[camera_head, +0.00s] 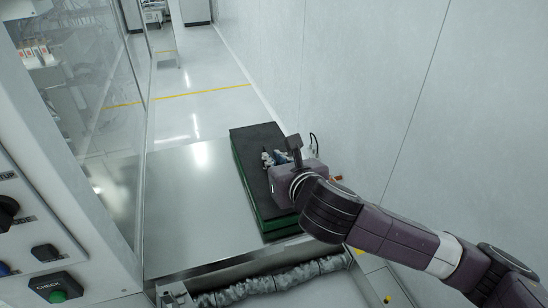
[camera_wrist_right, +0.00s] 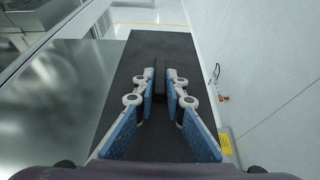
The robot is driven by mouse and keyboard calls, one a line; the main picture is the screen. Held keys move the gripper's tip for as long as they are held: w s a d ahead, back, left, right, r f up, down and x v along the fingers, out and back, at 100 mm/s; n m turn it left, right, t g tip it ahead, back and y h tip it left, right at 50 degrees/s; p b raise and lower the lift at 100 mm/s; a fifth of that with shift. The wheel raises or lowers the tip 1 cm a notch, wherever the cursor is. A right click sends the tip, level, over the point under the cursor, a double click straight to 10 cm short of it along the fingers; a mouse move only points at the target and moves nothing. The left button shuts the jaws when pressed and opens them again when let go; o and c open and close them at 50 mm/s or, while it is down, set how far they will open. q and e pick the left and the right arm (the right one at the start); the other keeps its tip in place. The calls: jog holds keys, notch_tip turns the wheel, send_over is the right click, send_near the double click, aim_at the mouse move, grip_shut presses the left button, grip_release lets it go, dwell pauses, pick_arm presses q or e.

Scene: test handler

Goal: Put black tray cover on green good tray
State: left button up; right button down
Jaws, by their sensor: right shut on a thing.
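The black tray cover (camera_head: 255,142) lies flat on top of the green good tray (camera_head: 277,222), whose green sides show below it in the head view. The cover (camera_wrist_right: 150,45) also fills the middle of the right wrist view. My right gripper (camera_head: 272,158) is over the cover, reaching in from the right. In the wrist view its blue-padded fingers (camera_wrist_right: 161,80) are nearly together, shut on a narrow dark raised part of the cover. The gripper body hides part of the cover. My left gripper is not in view.
The tray stands at the right side of a shiny metal table (camera_head: 190,200), whose left part is bare. A wall (camera_head: 350,90) rises close on the right. A control panel (camera_head: 50,240) and a clear pane (camera_head: 95,110) are on the left. A ribbed grey hose (camera_head: 270,284) runs along the front.

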jog(key=shift+r, duration=0.1)
dwell(0.3)
jog(key=shift+p, duration=0.45)
jog(key=shift+p, duration=0.35)
jog(key=shift+f, duration=0.7)
dwell(0.6)
jog(key=shift+p, duration=0.35)
dwell(0.6)
jog(key=c, duration=2.2)
grip_release()
